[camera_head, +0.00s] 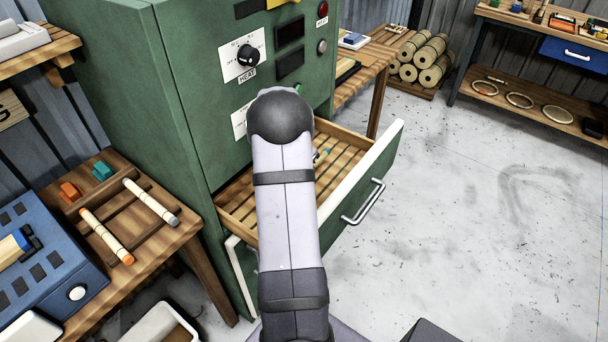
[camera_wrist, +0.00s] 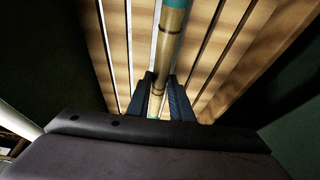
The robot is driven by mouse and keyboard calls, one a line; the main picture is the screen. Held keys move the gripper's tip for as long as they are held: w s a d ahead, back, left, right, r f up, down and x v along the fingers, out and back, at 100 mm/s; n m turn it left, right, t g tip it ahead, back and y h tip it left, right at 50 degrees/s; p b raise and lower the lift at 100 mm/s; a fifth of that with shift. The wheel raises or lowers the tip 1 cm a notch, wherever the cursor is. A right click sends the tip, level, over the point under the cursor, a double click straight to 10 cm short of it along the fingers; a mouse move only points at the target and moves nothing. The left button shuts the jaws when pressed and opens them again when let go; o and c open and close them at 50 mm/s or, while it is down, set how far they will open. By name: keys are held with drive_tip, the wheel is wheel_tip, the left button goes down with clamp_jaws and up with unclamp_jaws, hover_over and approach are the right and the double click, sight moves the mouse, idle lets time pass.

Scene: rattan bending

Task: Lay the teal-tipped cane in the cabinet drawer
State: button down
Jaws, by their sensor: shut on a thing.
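The teal-tipped cane (camera_wrist: 168,45) is a tan rod with dark rings, and teal shows at its top end in the wrist view. My gripper (camera_wrist: 158,95) is shut on it, with a dark finger on each side. The cane is over the slatted wooden floor of the drawer, running roughly along the slats. I cannot tell whether it touches them. The cabinet drawer (camera_head: 238,211) is pulled open from the green cabinet (camera_head: 165,90) in the head view.
A wooden rack (camera_head: 105,212) at left holds an orange-tipped cane (camera_head: 106,237) and a grey-tipped cane (camera_head: 150,202), with orange and teal blocks behind. A blue machine (camera_head: 45,285) stands beside it. Floor beyond is clear.

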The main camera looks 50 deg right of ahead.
drive_tip(key=shift+f+p, duration=0.35)
drive_tip(key=shift+f, duration=1.45)
drive_tip(key=shift+f, duration=0.1)
drive_tip(key=c, duration=1.6)
unclamp_jaws()
drive_tip(key=shift+r, duration=0.2)
drive_tip(key=shift+b+v, duration=0.9)
drive_tip(key=shift+v, duration=2.75)
